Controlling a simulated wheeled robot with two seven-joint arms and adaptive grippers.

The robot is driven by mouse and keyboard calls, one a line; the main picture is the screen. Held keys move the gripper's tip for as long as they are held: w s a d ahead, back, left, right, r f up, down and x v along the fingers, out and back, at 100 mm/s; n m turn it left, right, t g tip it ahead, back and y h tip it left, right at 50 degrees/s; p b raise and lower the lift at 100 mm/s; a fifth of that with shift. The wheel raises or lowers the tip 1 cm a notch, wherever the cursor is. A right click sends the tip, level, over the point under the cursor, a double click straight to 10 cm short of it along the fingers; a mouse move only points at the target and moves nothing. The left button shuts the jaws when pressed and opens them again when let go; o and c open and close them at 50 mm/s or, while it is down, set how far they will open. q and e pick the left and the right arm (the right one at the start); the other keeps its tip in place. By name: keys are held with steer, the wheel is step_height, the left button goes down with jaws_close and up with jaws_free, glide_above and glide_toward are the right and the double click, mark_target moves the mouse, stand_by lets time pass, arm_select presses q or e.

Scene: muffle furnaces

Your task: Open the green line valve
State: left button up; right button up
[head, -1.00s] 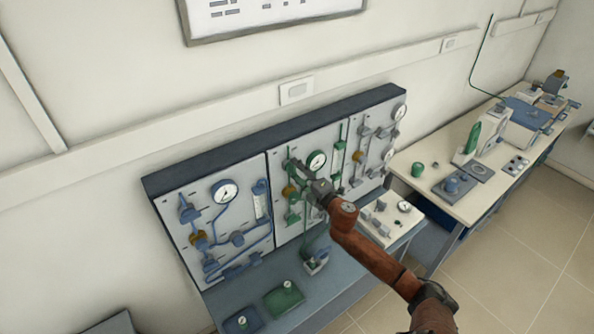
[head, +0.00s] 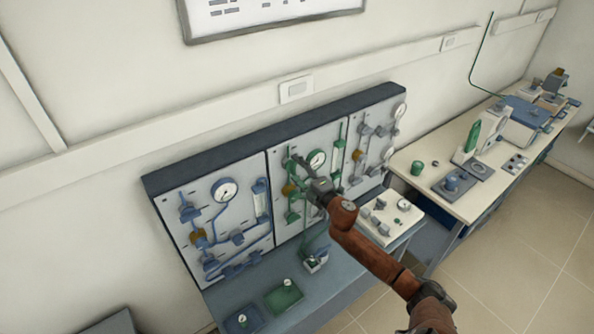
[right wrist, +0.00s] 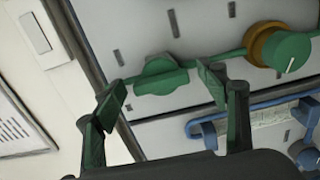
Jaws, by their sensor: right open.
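The green line runs on the middle panel (head: 284,218) of the wall board, with green pipes and a round gauge (head: 316,161). In the right wrist view a green valve handle (right wrist: 160,77) sits on the green pipe, its grip lying roughly along the pipe. My right gripper (right wrist: 162,88) is open, with one finger on each side of this handle. I cannot tell whether the fingers touch it. In the head view my right gripper (head: 301,170) is at the upper part of the green line and hides part of it. My left gripper is not in view.
A green knob on a brass-coloured body (right wrist: 283,50) sits further along the pipe. A panel with blue pipes (head: 216,222) is to the left, one with grey pipes (head: 374,143) to the right. A bench (head: 455,207) with instruments stands at the right.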

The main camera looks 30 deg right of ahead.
steer(key=shift+s, duration=0.1)
steer(key=s, duration=1.1)
steer(key=shift+s+d, duration=0.4)
steer(key=shift+d, duration=0.05)
